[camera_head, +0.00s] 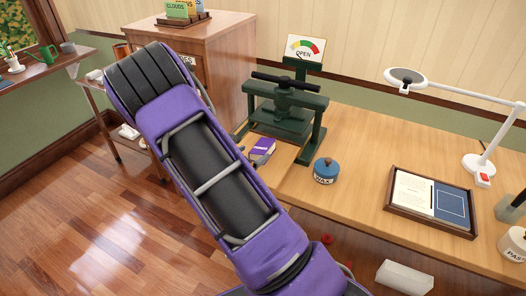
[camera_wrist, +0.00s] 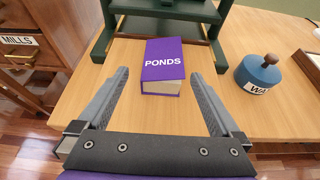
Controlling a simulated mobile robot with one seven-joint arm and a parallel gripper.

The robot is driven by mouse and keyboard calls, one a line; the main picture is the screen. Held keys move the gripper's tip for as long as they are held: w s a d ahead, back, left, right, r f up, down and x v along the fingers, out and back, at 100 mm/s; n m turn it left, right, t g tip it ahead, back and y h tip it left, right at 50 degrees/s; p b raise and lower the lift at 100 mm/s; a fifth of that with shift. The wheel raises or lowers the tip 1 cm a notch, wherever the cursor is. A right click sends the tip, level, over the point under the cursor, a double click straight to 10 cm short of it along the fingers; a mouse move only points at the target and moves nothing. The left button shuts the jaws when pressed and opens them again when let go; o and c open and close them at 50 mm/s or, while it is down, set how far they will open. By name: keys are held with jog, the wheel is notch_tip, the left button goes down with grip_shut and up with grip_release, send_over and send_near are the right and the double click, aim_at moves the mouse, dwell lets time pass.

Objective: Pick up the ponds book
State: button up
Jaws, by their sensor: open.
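The ponds book (camera_wrist: 163,66) is purple with white "PONDS" lettering on its cover and pale page edges facing me. It lies flat on the wooden bench top, in front of the green press. It also shows in the head view (camera_head: 263,147), partly hidden by my arm. My gripper (camera_wrist: 163,82) is open, with one finger on each side of the book's near end in the wrist view. Gaps show between the fingers and the book, and nothing is held.
The green book press (camera_head: 285,108) stands right behind the book. A blue wax pot (camera_head: 326,170) sits to its right. A framed tray (camera_head: 432,201) and a white lamp (camera_head: 480,165) are farther right. A wooden cabinet (camera_head: 225,65) stands at the left. Bare bench lies around the book's front.

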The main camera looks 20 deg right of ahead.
aim_at(260, 151)
jog(key=shift+s+x, duration=0.2)
jog(key=shift+x, duration=3.2)
jog(key=shift+f, duration=0.1)
jog(key=c, duration=1.4)
